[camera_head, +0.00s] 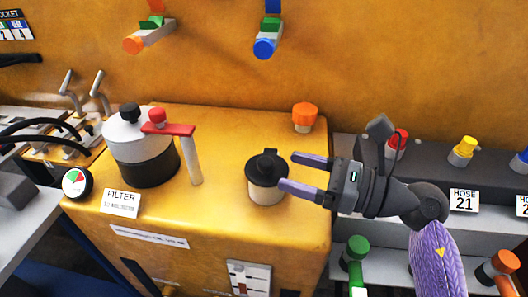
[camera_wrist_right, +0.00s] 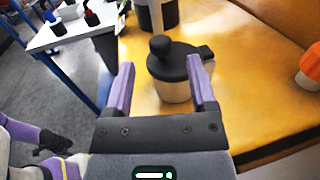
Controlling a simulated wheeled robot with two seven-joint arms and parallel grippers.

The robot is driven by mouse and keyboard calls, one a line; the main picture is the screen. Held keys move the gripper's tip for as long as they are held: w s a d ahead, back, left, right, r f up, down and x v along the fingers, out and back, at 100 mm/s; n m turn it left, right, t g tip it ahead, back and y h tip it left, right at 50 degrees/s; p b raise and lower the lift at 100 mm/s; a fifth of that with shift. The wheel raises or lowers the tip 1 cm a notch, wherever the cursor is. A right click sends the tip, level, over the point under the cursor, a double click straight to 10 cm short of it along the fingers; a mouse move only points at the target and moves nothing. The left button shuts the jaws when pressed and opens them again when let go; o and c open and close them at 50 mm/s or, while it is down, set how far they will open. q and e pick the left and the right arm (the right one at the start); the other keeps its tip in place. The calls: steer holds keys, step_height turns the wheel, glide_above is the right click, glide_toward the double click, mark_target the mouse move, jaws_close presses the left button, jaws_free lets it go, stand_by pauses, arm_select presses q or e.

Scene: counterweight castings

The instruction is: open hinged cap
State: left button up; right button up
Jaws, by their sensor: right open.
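A cream pot with a black hinged cap (camera_head: 266,164) stands upright on the yellow cabinet top. The cap is closed, with a round black knob on top and a tab at its side; it also shows in the wrist view (camera_wrist_right: 173,63). My right gripper (camera_head: 291,171) is open and comes in from the right, with its purple fingertips just beside the cap. In the wrist view the right gripper (camera_wrist_right: 161,66) has the cap beyond and between its fingers, with nothing held. Contact cannot be told. My left gripper is not in the head view.
A filter housing (camera_head: 149,165) with a red-handled lever (camera_head: 168,129) stands left of the pot. An orange cap (camera_head: 304,116) is behind it. A gauge (camera_head: 77,183) sits at the left edge. Hose fittings line the grey shelves at right. The cabinet top before the pot is clear.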

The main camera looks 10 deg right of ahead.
mark_target(274, 165)
steer(key=x, duration=0.5)
steer(key=shift+w+a, duration=0.15)
steer(key=shift+a, duration=0.05)
steer(key=shift+c, duration=0.3)
jaws_close()
stand_by(0.9)
